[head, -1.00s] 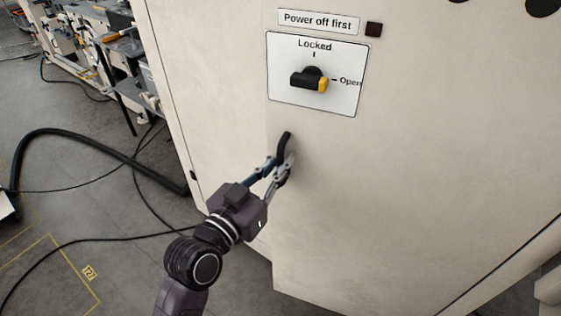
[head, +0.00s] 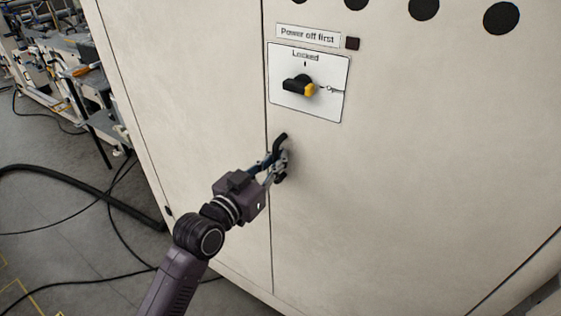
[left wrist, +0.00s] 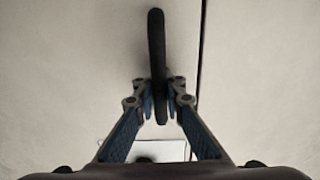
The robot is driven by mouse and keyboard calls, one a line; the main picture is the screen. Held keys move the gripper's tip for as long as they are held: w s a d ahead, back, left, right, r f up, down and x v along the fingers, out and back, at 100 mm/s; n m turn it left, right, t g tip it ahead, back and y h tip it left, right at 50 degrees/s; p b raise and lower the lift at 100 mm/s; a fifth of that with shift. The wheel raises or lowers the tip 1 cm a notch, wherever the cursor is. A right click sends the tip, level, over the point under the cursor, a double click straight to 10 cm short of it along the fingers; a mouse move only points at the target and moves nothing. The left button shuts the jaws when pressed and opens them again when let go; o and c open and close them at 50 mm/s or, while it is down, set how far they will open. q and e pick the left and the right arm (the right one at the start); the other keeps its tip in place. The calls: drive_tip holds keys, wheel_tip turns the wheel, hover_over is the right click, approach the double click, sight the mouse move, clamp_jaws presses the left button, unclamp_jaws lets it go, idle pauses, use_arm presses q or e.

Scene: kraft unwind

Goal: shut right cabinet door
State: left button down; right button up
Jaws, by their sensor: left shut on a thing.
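The right cabinet door (head: 400,200) is a cream panel. Its left edge lies along a thin dark seam beside the left panel (head: 190,110), and it looks flush or nearly so. Its black handle (head: 281,142) stands near that edge, below the switch plate. My left gripper (head: 277,165) is shut on the handle. In the left wrist view, the fingers (left wrist: 160,100) sit on both sides of the handle (left wrist: 157,50), with the dark seam to the right. My right gripper is not in view.
Round dark holes (head: 424,8) line the door's top. Black cables (head: 80,185) lie on the floor at left, near other machinery (head: 75,75).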

use_arm(q)
drive_tip(key=c, duration=2.5)
unclamp_jaws()
drive_tip(key=shift+s+a, duration=0.1)
drive_tip(key=shift+s, duration=0.05)
drive_tip(key=shift+c, duration=0.2)
drive_tip(key=o, duration=0.6)
drive_tip(key=shift+c, duration=0.2)
drive_tip(key=shift+a, duration=0.1)
drive_tip(key=v, duration=1.2)
